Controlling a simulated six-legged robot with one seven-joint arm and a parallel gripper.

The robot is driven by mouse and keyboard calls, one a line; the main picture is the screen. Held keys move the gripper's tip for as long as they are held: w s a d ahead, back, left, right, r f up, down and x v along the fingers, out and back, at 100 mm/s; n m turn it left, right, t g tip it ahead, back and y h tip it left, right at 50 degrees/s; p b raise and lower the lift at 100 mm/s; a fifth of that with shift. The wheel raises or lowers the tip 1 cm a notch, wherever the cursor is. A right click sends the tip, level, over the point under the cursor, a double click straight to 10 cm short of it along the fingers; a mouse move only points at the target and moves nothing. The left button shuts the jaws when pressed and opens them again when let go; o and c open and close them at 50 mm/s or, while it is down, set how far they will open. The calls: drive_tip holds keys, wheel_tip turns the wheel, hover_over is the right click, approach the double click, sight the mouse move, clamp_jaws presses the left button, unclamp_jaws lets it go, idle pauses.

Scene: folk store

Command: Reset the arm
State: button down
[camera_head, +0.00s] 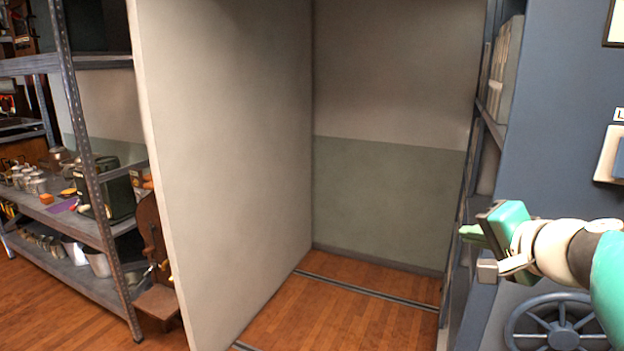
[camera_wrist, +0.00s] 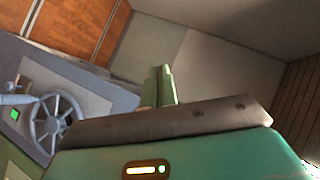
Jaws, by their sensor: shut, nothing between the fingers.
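My gripper (camera_head: 474,252) shows at the right of the head view, at the end of my green and white arm. It points left, in front of the blue wall panel. Its fingers are shut with nothing held. In the wrist view the green fingers (camera_wrist: 160,86) stand together above the metal edge of my wrist. Part of my arm is cut off by the right edge of the head view.
A white partition (camera_head: 225,150) stands upright at the middle left. Metal shelves (camera_head: 85,230) with jars and pots are left of it. A blue wall panel (camera_head: 570,120) and a spoked handwheel (camera_head: 560,325) are close to my arm. The wooden floor (camera_head: 345,312) beyond the partition is bare.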

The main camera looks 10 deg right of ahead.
drive_tip(key=s+a+f+n+g, duration=0.4)
drive_tip(key=s+a+f+n, duration=0.1)
drive_tip(key=f, duration=0.4)
drive_tip(key=s+a+f+n+g+h, duration=0.1)
drive_tip(key=s+a+f+n+g, duration=0.2)
drive_tip(key=s+a+f+n, duration=0.3)
drive_tip(key=s+a+f, duration=0.2)
drive_tip(key=a+f, duration=0.1)
drive_tip(key=a, duration=0.1)
drive_tip(key=shift+a+g+h, duration=0.3)
drive_tip(key=shift+g, duration=0.1)
drive_tip(key=shift+s+a+n, duration=0.1)
drive_tip(key=shift+a+n, duration=0.1)
drive_tip(key=shift+n, duration=0.1)
